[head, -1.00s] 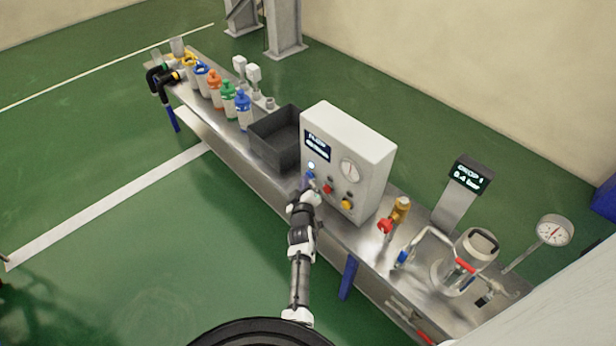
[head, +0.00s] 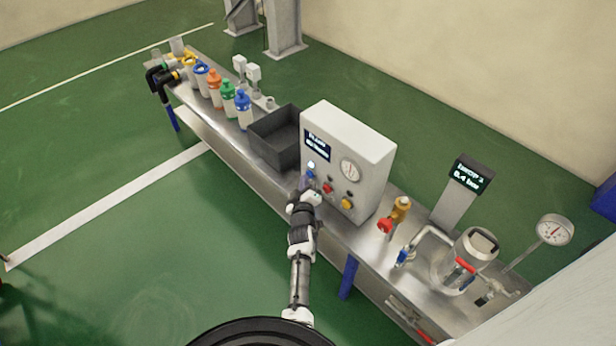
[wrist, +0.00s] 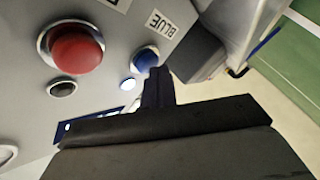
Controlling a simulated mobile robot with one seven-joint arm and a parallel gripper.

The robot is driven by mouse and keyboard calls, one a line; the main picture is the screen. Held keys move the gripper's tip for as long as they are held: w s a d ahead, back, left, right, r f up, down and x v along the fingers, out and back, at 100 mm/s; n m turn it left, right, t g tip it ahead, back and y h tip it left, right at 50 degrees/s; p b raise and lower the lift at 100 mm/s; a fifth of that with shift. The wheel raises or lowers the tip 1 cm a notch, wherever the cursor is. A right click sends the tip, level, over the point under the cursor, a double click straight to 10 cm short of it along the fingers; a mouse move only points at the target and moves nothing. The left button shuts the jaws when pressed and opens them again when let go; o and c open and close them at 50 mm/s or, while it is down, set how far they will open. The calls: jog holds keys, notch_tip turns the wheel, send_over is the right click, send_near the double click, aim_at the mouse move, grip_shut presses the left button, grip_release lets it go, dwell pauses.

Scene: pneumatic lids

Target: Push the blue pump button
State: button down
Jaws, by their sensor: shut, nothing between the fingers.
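The blue button (wrist: 146,57) shows in the wrist view, in a metal ring on the grey-white panel beside a label reading BLUE (wrist: 158,22). My gripper (wrist: 159,76) is shut and empty, its dark fingertips right at the button, overlapping its lower edge in this view. I cannot tell whether they touch it. In the head view, my gripper (head: 307,186) is at the front of the white control box (head: 365,145), left of its red button (head: 328,188).
A larger red button (wrist: 75,48) and a small lit lamp (wrist: 128,84) are near the blue one. The box also carries a yellow button (head: 347,203) and a dial (head: 350,170). A dark bin (head: 273,137) stands to its left, a brass valve (head: 400,208) to its right.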

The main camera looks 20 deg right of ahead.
jog(key=shift+d+r, duration=0.1)
dwell(0.6)
jog(key=shift+w+d+p, duration=0.15)
jog(key=shift+d+p, duration=0.15)
jog(key=shift+p, duration=0.2)
jog(key=shift+s+a+b, duration=0.15)
jog(key=shift+s+b, duration=0.05)
jog(key=shift+b, duration=0.1)
jog(key=shift+s+a+f+b, duration=0.15)
jog(key=shift+a+f+b, duration=0.35)
jog(key=shift+b, duration=0.65)
jog(key=a+b, duration=0.1)
jog(key=b, duration=0.1)
jog(key=s+a+b, duration=0.1)
jog(key=a+b, duration=0.3)
jog(key=shift+s+r+b, duration=0.3)
jog(key=shift+s+r, duration=0.05)
jog(key=shift+r, duration=0.05)
